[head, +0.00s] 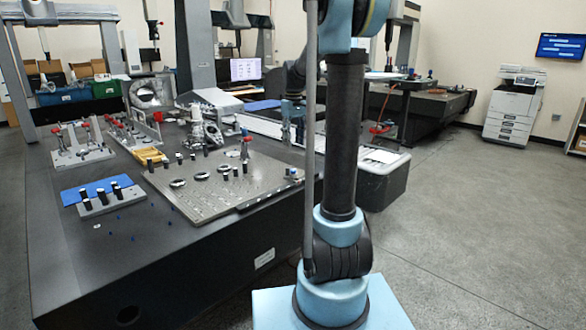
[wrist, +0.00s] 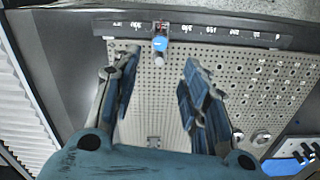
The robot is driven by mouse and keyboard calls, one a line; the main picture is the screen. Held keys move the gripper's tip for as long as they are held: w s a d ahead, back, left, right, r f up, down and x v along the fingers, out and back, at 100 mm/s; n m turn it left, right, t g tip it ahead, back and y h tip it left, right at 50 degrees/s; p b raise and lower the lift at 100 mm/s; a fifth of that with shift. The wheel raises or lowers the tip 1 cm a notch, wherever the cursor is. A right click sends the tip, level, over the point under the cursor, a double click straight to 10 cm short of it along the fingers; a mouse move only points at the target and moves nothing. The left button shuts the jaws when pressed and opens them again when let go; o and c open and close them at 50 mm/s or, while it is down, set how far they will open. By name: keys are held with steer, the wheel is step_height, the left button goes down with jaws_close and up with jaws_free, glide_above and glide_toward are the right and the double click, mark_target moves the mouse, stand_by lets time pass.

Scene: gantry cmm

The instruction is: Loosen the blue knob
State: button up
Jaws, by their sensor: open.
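The blue knob (wrist: 160,43) shows in the wrist view at the top, on a small grey fitting at the edge of the perforated plate (wrist: 228,80), beside a dark numbered scale. A small red part sits just behind it. My gripper (wrist: 158,66) is open and empty, with its two fingers spread left and right. The knob lies beyond the fingertips, between their lines, and is not touched.
The plate lies on a large dark table (head: 115,260). A block with black-topped pegs (head: 105,200), a blue mat (head: 78,194), fixtures with red knobs (head: 82,152) and a metal casting (head: 205,132) stand on the table. Open floor (head: 480,220) lies to the right.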

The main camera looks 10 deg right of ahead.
mark_target(293, 171)
step_height(293, 171, down, 12)
steer(key=shift+r, duration=0.15)
stand_by(0.3)
jaws_close()
